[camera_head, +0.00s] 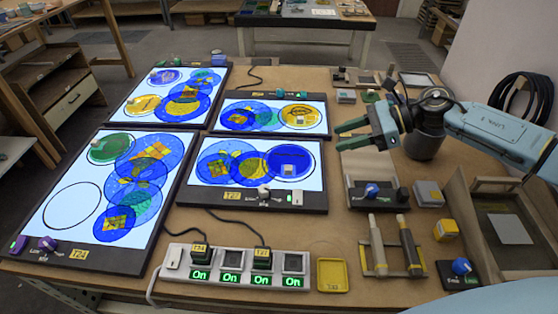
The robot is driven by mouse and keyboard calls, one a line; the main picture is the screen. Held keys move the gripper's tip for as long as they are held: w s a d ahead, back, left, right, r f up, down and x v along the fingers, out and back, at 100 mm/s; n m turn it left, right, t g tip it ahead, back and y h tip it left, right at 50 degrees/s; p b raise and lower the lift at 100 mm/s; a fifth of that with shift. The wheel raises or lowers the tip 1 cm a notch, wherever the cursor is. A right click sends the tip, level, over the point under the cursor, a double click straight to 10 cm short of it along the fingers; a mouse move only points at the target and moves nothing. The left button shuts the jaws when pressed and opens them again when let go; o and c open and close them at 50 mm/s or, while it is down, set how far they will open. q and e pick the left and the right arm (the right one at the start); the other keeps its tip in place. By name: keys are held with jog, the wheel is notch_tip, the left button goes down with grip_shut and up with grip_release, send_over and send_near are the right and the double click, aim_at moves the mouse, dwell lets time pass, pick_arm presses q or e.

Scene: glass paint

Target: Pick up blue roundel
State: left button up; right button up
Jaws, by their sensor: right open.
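Several blue roundels lie on the lit panels, many overlapping; I cannot tell which one the task means. One blue roundel (291,155) with a small pale block on it sits inside a drawn circle at the right of the middle lit panel (194,182). Another blue roundel (165,75) lies at the upper left of the back-left panel, and a blue roundel (233,117) lies on the back-right panel. My right gripper (343,135) reaches in from the right. It is open and empty, just right of the back-right and middle panels. My left gripper is not in view.
A power strip (235,265) with several lit "On" labels lies at the front. A yellow tray (332,275), a tool rack (391,245) and a blue-knobbed box (461,268) stand at the front right. A grey-framed tray (510,228) is at far right.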

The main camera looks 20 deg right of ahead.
aim_at(289, 167)
jog(key=w+a+f, duration=0.2)
jog(key=a+f, duration=0.1)
jog(key=w+a+f+b, duration=0.1)
jog(key=a+f, duration=0.3)
jog(key=w+a+f, duration=0.2)
jog(key=a+f, duration=0.1)
jog(key=f, duration=0.1)
jog(key=shift+w+a, duration=0.15)
jog(key=shift+w, duration=0.15)
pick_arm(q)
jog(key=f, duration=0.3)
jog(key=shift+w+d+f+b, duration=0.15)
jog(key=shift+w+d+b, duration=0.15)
pick_arm(e)
jog(key=shift+c, duration=0.2)
grip_shut()
